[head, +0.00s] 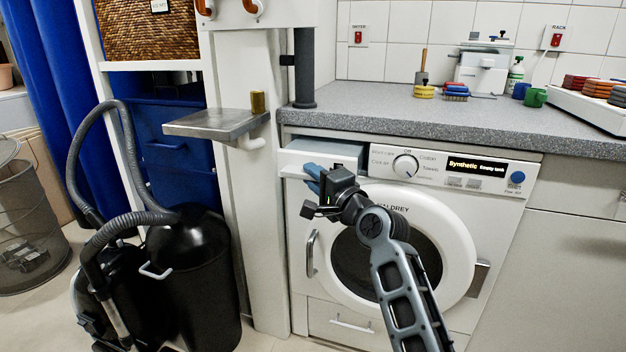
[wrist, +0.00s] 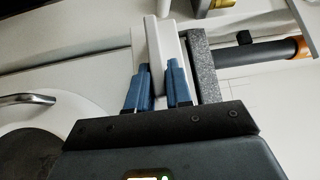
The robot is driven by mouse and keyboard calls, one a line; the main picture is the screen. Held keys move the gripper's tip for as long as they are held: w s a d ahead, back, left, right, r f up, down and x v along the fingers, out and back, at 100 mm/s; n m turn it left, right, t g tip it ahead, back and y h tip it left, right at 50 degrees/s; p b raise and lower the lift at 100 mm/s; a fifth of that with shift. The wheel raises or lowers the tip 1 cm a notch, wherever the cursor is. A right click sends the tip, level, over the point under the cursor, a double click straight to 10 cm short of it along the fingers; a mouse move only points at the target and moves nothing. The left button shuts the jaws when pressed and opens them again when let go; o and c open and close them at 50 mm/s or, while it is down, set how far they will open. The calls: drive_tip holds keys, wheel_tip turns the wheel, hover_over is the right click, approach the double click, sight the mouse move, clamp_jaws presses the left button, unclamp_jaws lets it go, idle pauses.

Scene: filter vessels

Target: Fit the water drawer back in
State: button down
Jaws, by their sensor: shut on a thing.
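The white water drawer (head: 305,155) is at the top left of the white dryer (head: 465,210), left of its dial. It stands out in front of the control panel, and how deep it sits in its slot cannot be told. My gripper (head: 314,176) is at the drawer's front lower edge, with its blue fingers partly hidden by my wrist. In the wrist view the two blue fingers (wrist: 158,88) are shut on a white part of the drawer (wrist: 163,45). The dryer's display (head: 478,165) reads "Synthetic" and "Empty tank".
A grey worktop (head: 400,112) runs above the dryer. A white column (head: 262,200) with a metal shelf (head: 215,122) stands close on the left. A black vacuum cleaner (head: 195,270) is on the floor at left. The round dryer door (head: 455,240) is shut below the panel.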

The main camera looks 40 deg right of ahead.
drive_tip(key=shift+w+d+r+b, duration=0.1)
drive_tip(key=shift+w+d+b, duration=0.85)
drive_tip(key=shift+d, duration=0.45)
drive_tip(key=shift+w+d+f+b, duration=0.1)
drive_tip(key=shift+w+d+b, duration=0.7)
drive_tip(key=shift+w+d, duration=0.4)
drive_tip(key=shift+w+d+r+b, duration=0.1)
drive_tip(key=shift+w+d+b, duration=0.75)
drive_tip(key=shift+d, duration=0.7)
idle(0.5)
drive_tip(key=c, duration=1)
unclamp_jaws()
drive_tip(key=shift+o, duration=0.3)
drive_tip(key=shift+f, duration=0.2)
drive_tip(key=shift+s, duration=0.1)
drive_tip(key=s+p, duration=0.2)
drive_tip(key=s, duration=0.4)
drive_tip(key=shift+s+a, duration=0.15)
drive_tip(key=shift+s, duration=0.2)
drive_tip(key=shift+s+f, duration=0.1)
drive_tip(key=shift+s, duration=0.35)
drive_tip(key=shift+f, duration=0.1)
